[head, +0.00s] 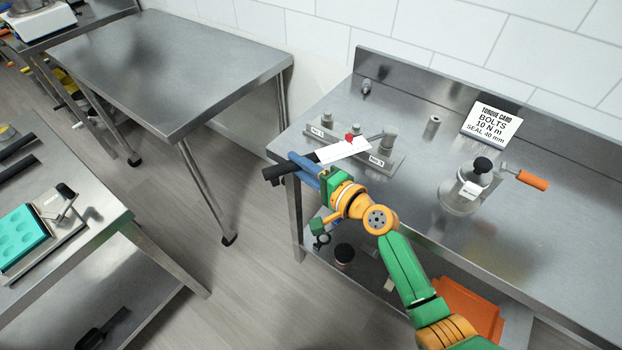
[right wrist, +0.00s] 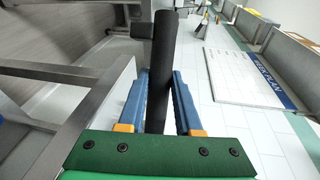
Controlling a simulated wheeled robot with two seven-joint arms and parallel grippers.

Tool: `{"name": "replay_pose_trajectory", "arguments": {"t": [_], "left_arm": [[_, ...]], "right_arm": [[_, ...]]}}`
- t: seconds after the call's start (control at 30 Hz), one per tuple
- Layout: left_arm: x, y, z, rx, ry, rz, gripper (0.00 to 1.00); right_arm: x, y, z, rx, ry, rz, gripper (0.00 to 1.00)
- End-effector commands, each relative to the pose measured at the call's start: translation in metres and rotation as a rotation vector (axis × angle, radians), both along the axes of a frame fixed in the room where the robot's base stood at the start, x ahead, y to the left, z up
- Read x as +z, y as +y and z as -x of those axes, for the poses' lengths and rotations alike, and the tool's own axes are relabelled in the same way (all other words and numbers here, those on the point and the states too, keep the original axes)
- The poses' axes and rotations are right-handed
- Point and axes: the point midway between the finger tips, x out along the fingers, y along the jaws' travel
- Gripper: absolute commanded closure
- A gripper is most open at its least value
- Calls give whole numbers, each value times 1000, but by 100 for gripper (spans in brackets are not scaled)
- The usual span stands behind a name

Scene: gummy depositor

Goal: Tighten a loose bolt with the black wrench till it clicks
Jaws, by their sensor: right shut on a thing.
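My right gripper (head: 298,168) is shut on the black wrench (head: 274,173) at the near left corner of the right-hand steel bench. In the right wrist view, the wrench's thick black handle (right wrist: 163,50) runs up between my blue fingers (right wrist: 160,85). A bolt block (head: 369,171) with label plates stands just beyond the gripper. A left bolt (head: 327,119) and a right bolt (head: 390,140) stand up from it. A white strip (head: 343,149) and a red piece (head: 350,137) hide the block's middle. I cannot tell whether the wrench head sits on a bolt. My left gripper is out of view.
A torque card (head: 491,124) stands at the bench's back, giving 10 N m. A grey cylinder (head: 432,127) and a lever device with an orange handle (head: 533,180) stand to the right. An empty steel table (head: 170,75) is at the left, across a floor gap.

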Motion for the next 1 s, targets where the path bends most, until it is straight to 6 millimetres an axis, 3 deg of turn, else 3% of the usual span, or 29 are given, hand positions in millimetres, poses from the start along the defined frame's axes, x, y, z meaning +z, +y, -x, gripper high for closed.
{"name": "replay_pose_trajectory", "arguments": {"t": [0.13,0.57,0.87,1.0], "left_arm": [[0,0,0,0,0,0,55],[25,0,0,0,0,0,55],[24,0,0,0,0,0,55],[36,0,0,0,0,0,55]], "right_arm": [[2,9,-18,-84,-4,-1,100],[26,7,-17,-80,-7,2,100],[25,8,-17,-78,-5,3,100],[37,8,-17,-78,-5,3,100]]}}
